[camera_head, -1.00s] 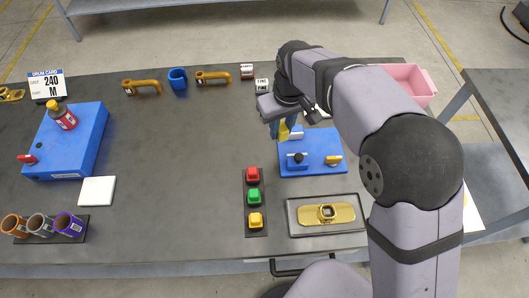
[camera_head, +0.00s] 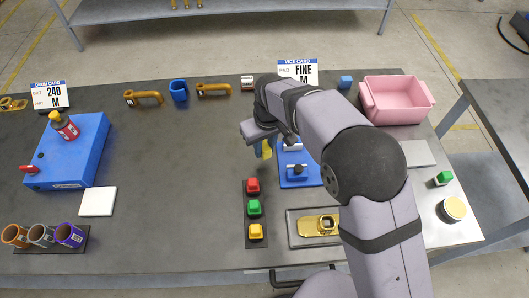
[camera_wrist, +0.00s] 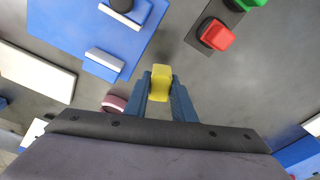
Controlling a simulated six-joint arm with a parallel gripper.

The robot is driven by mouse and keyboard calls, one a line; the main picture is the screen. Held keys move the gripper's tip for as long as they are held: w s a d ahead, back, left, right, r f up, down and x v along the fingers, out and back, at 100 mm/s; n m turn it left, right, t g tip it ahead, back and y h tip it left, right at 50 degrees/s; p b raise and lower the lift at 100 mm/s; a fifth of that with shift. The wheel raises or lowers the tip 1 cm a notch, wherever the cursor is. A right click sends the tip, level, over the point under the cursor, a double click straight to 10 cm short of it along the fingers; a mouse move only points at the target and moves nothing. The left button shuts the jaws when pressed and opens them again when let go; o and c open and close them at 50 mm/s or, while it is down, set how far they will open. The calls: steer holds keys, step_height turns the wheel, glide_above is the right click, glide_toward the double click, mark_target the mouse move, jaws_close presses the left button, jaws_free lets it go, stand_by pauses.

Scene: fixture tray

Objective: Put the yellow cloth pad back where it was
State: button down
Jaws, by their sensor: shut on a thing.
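The yellow cloth pad (camera_wrist: 160,78) is gripped between the two blue fingers of my gripper (camera_wrist: 160,100) in the wrist view. In the head view my gripper (camera_head: 263,149) hangs above the bench, just left of the blue vice plate (camera_head: 287,181), and a bit of yellow shows at its fingers. Bare grey bench lies beneath the pad in the wrist view; the pad looks clear of it. The strip of red (camera_head: 252,186), green (camera_head: 254,207) and yellow (camera_head: 255,231) blocks is nearer the front edge, below my gripper in the picture. My forearm covers part of the blue plate.
A card (camera_head: 298,73) reading "FINE M" stands behind the arm. A gold part lies in a tray (camera_head: 293,232) at front. A pink bin (camera_head: 397,99) and a small blue block (camera_head: 346,81) are back right. The bench's middle left is clear.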

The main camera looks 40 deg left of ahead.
mark_target(265, 156)
steer(key=shift+f+p, duration=0.65)
steer(key=shift+f, duration=1.45)
steer(key=shift+f, duration=0.2)
steer(key=c, duration=1.5)
jaws_free()
steer(key=shift+r, duration=0.1)
